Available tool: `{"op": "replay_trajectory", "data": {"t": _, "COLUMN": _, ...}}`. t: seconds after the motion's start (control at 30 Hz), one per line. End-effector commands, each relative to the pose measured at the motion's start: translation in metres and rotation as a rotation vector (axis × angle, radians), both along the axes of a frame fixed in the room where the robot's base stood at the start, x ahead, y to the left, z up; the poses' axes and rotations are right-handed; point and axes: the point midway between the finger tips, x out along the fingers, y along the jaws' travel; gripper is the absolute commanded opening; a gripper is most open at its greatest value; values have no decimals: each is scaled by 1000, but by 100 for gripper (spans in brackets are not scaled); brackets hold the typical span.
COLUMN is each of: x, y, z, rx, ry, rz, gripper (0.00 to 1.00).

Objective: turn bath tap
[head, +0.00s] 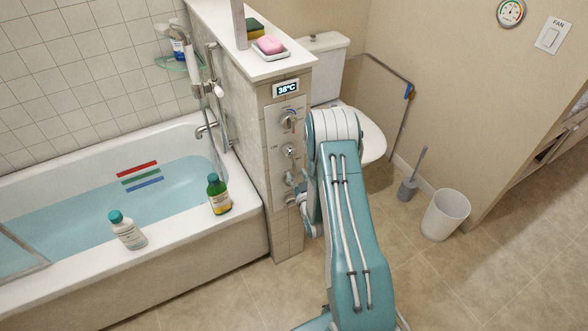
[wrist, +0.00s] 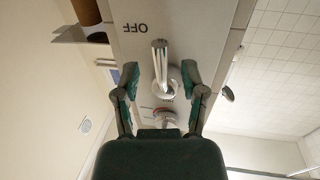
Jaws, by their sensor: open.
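The tap panel (head: 270,135) is on the tiled end of the half wall beside the bath. In the wrist view a pale lever handle (wrist: 160,62) stands out from a round base on the panel, below upside-down "OFF" lettering. My gripper (wrist: 156,82) is open, its two fingers on either side of the lever with visible gaps. Another round fitting (wrist: 168,116) shows nearer the palm. In the head view my gripper (head: 299,190) is partly hidden by my arm.
The bathtub (head: 190,260) holds bluish water, with a white bottle (head: 127,231) and a green bottle (head: 218,194) on its rim. A soap dish (head: 268,52) tops the half wall. A toilet (head: 372,138) and white bin (head: 445,214) stand right. Floor at lower right is clear.

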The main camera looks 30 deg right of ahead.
Motion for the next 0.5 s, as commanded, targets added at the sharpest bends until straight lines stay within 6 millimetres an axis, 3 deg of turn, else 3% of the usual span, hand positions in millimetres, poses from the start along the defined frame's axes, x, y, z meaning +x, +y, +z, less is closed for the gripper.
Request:
{"op": "replay_trajectory", "data": {"t": 0.2, "x": 26, "y": -4, "z": 0, "rx": 0, "ry": -1, "rz": 1, "gripper": 55}}
{"op": "replay_trajectory", "data": {"t": 0.5, "x": 31, "y": -5, "z": 0, "rx": 0, "ry": 1, "rz": 0, "gripper": 55}}
